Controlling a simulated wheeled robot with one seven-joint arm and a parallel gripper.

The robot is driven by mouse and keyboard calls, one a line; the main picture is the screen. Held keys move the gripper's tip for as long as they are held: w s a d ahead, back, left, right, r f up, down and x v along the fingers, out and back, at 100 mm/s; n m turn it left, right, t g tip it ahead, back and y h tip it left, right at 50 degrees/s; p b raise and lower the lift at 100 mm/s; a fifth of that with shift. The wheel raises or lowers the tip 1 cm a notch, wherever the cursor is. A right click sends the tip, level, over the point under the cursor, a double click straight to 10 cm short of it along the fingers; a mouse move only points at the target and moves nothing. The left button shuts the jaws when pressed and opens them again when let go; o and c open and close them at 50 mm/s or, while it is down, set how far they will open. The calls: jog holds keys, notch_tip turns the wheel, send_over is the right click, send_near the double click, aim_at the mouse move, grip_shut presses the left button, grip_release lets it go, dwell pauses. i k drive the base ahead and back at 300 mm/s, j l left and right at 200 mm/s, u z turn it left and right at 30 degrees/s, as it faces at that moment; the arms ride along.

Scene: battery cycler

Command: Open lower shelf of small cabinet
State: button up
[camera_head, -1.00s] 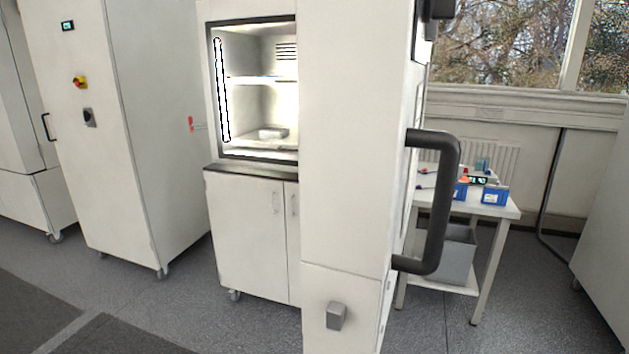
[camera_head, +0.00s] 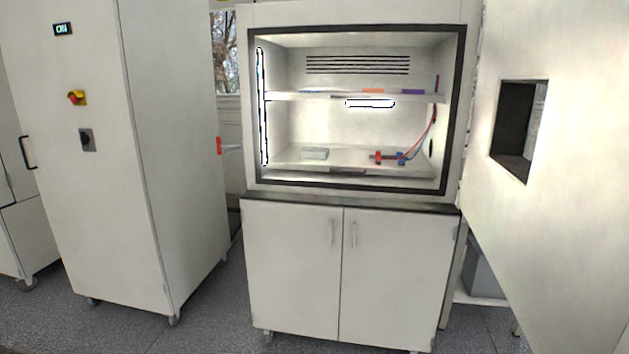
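The small cabinet (camera_head: 352,198) stands upright in the middle of the view. Its upper chamber is open to the front and lit inside. The upper shelf (camera_head: 290,97) carries small orange and purple items. The lower shelf (camera_head: 345,158) carries a small pale block (camera_head: 314,154) and red and blue clips with wires (camera_head: 388,157). A dark tab shows at the middle of the lower shelf's front edge. The lower shelf appears to be inside the chamber. The cabinet's door (camera_head: 560,140) is swung open to the right. My gripper is not in view.
Two closed lower doors (camera_head: 292,270) with upright handles are under the chamber. A tall white cabinet (camera_head: 160,150) on wheels stands to the left. The open door blocks the right side. Grey floor (camera_head: 215,320) shows between the cabinets.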

aim_at(343, 159)
jog(key=i+j, duration=0.2)
jog(key=j, duration=0.15)
jog(key=i+j, duration=0.25)
jog(key=j, duration=0.15)
jog(key=i+j, duration=0.2)
jog(key=j, duration=0.15)
jog(key=i+j, duration=0.25)
jog(key=j, duration=0.15)
